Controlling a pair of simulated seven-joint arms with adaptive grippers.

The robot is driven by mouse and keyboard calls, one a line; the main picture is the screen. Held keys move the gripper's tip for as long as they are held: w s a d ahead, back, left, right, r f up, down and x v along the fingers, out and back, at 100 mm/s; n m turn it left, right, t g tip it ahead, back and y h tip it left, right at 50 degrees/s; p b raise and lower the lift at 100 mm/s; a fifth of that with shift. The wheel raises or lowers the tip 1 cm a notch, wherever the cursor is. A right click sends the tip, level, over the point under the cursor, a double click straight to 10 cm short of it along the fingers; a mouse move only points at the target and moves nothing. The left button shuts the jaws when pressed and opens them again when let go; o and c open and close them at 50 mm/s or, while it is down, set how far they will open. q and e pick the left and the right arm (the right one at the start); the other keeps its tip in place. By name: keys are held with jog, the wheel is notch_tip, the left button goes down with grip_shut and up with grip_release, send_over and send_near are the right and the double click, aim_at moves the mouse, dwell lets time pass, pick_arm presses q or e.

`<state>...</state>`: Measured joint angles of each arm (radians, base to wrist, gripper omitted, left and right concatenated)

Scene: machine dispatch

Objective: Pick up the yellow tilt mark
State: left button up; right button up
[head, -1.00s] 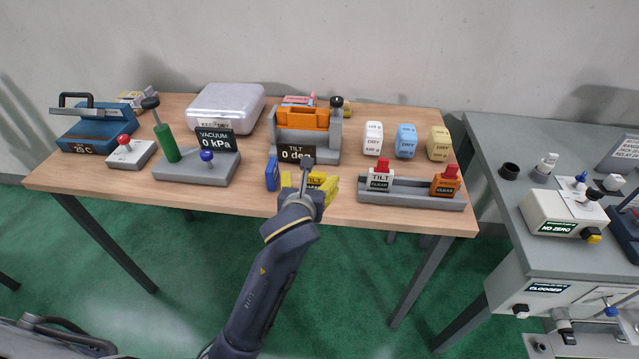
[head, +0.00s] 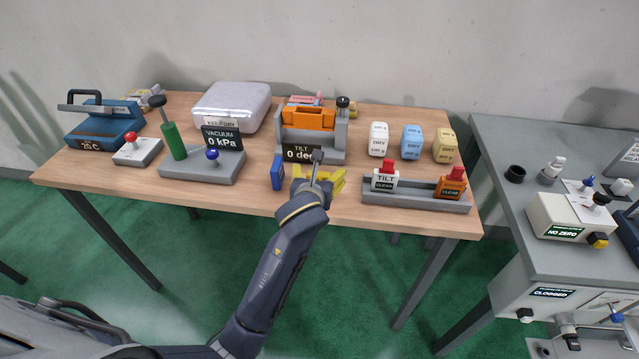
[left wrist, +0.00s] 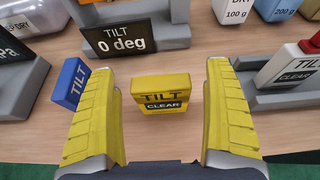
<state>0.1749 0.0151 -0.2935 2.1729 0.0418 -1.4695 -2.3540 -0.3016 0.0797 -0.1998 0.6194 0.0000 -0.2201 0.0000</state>
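The yellow tilt mark (left wrist: 161,94), a small block reading TILT and CLEAR, stands on the wooden table (head: 240,193) in the left wrist view. My left gripper (left wrist: 163,78) is open, with one yellow finger on each side of the mark and a gap to both. The mark appears just ahead of or between the fingertips; the exact depth is unclear. In the head view my left gripper (head: 318,180) is over the table's front edge and largely hides the mark. My right gripper is in neither view.
A blue TILT block (left wrist: 70,83) stands close left of the left finger. The tilt device (head: 312,135) reading 0 deg is behind. A grey rack (head: 416,196) with white and orange marks is to the right. The vacuum stand (head: 203,167) is to the left.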

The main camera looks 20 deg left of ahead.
pick_arm(q)
jog(key=c, duration=1.2)
jog(key=shift+r, duration=0.1)
